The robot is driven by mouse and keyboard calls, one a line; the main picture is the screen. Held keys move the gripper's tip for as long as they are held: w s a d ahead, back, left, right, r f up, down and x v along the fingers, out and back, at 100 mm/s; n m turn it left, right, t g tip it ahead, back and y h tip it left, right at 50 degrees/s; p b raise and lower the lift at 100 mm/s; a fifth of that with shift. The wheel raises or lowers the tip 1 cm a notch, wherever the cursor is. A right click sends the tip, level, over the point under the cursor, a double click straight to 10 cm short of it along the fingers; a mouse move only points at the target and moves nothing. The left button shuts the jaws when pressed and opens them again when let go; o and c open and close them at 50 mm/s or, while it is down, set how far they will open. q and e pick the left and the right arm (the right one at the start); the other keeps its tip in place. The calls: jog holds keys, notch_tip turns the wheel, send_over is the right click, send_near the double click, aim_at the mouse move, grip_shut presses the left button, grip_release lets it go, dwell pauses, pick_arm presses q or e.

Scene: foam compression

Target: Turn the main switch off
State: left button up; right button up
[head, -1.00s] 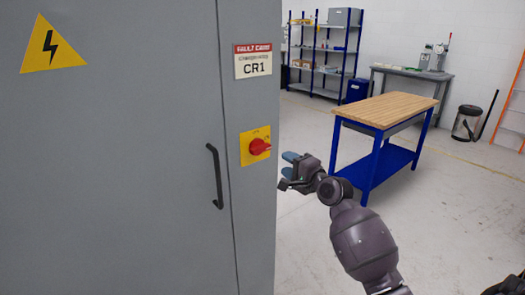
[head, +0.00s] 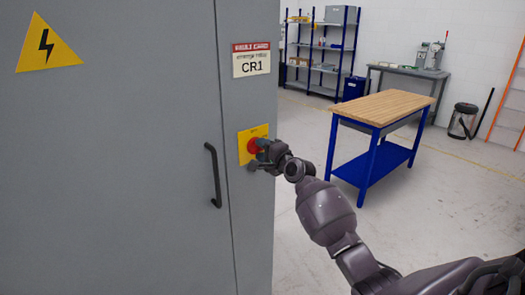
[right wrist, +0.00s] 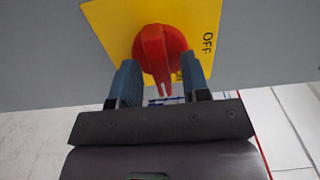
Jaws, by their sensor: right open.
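The main switch is a red rotary knob (right wrist: 160,52) on a yellow plate (right wrist: 108,22), fixed to the grey cabinet. In the head view the knob (head: 254,146) is partly hidden by my right gripper (head: 262,152). In the right wrist view my right gripper (right wrist: 161,80) is open, with one blue-grey finger on each side of the knob's lower part. The word OFF shows at the right of the plate. I cannot tell whether the fingers touch the knob. My left gripper is not in view.
The grey cabinet (head: 120,160) has a black door handle (head: 214,175) left of the switch and a CR1 label (head: 251,60) above. A blue workbench with a wooden top (head: 385,107) stands to the right. Shelves (head: 320,55) stand at the back. The floor between is clear.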

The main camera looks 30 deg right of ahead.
grip_shut()
dwell(0.4)
jog(key=n+b, duration=0.1)
jog(key=n, duration=0.3)
jog(key=shift+f+n, duration=0.1)
jog(key=shift+n, duration=0.3)
jog(key=n, duration=0.4)
jog(key=shift+n, duration=0.3)
jog(key=n, duration=0.4)
jog(key=shift+p, duration=0.35)
jog(key=shift+n+p, duration=0.5)
jog(key=shift+n, duration=1.6)
